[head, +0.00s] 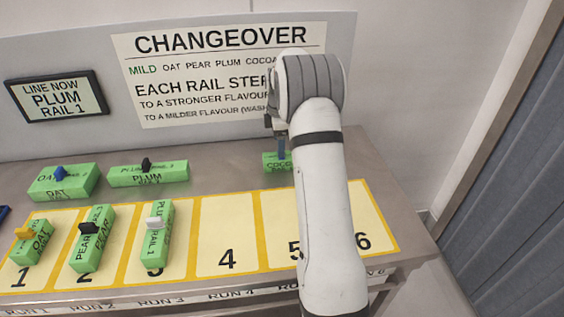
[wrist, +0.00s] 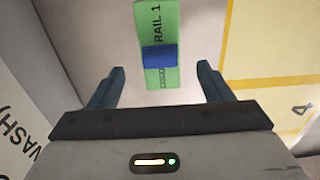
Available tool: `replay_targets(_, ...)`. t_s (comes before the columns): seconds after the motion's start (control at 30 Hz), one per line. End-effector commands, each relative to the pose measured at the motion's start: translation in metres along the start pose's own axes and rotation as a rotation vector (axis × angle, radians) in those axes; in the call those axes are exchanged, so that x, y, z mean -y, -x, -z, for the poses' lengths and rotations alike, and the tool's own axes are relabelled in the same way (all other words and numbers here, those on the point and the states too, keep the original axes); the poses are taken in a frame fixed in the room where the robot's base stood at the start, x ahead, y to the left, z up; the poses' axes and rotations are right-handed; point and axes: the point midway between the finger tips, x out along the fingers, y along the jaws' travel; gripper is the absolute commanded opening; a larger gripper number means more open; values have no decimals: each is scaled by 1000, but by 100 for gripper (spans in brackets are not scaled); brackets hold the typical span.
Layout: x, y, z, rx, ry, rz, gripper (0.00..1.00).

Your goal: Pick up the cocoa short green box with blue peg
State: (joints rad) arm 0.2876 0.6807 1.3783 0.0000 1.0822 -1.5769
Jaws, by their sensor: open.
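The cocoa green box (head: 272,162) stands on the table behind slots 4 and 5, partly hidden by my arm in the head view. In the wrist view the green box (wrist: 156,25) shows a "RAIL 1" label and a blue peg (wrist: 159,56) across it. My gripper (wrist: 160,75) is open, with its two dark fingers apart on either side of the box's near end. The blue peg is roughly centred between the fingers, a little beyond their tips in the picture. Nothing is held. The height gap between fingers and peg is hard to tell.
A green oat box (head: 80,185) with a blue peg and a plum box (head: 170,174) with a black peg lie at the back left. Green boxes occupy slots 1, 2 and 3. Slot 4 (head: 227,225) is bare. A sign wall (head: 195,120) stands behind.

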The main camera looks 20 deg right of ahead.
Motion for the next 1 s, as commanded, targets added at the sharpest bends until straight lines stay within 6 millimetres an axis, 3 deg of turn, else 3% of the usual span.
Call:
replay_targets(0.53,2,-68,-6,0,1,2,73)
replay_targets(0.8,2,-72,-5,0,1,0,73)
replay_targets(1.0,2,-72,-5,0,1,0,57)
